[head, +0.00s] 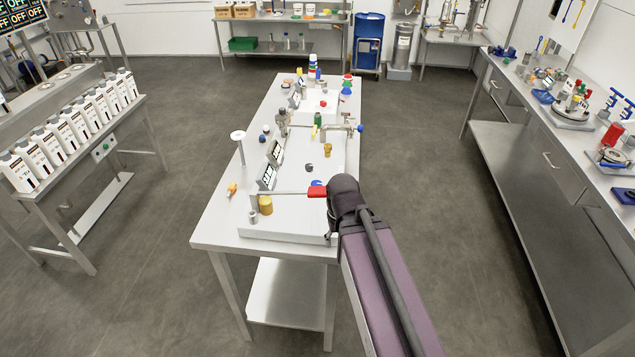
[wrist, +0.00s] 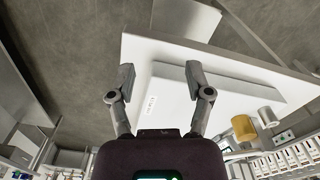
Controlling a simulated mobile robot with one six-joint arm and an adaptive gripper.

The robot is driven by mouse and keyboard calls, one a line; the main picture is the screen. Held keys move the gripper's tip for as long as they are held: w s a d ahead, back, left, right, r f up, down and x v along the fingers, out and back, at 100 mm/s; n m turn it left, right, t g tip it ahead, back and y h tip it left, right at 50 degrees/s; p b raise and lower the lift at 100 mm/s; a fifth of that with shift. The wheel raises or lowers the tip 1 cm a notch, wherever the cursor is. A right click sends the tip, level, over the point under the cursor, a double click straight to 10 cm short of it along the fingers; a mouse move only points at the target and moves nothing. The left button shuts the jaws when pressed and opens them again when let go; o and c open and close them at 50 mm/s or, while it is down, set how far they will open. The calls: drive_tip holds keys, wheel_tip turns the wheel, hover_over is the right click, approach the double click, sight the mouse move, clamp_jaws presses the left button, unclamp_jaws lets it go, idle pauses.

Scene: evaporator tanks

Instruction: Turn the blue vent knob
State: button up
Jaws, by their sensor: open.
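A small blue knob (head: 360,128) sits at the right end of a metal valve fitting on the middle table. A second blue round part (head: 317,183) lies nearer, close to a red-ended lever (head: 317,192). I cannot tell which of the two is the vent knob. My gripper (wrist: 160,84) is open and empty in the wrist view, with its fingers wide apart over the white table end. No blue knob shows between them. In the head view my dark wrist hides the gripper at the table's near right.
The white table (head: 213,226) carries a raised tray, a yellow cylinder (head: 265,205), which also shows in the wrist view (wrist: 243,127), and a metal post (head: 254,216). Several white bottles (head: 62,135) stand on the left bench. The right bench (head: 560,137) holds fittings. Floor between is clear.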

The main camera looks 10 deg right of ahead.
drive_tip(key=shift+o, duration=0.6)
drive_tip(key=shift+w, duration=0.2)
wheel_tip(320, 180, up, 9)
drive_tip(key=n+p, duration=0.9)
drive_tip(key=n, duration=0.3)
hover_over(316, 183)
drive_tip(key=shift+n, duration=0.3)
drive_tip(key=shift+f, duration=0.15)
wheel_tip(316, 183, down, 14)
drive_tip(key=b, duration=1.3)
drive_tip(key=shift+r+b, duration=0.25)
drive_tip(key=shift+b, duration=0.15)
drive_tip(key=shift+s, duration=0.1)
drive_tip(key=c, duration=1.1)
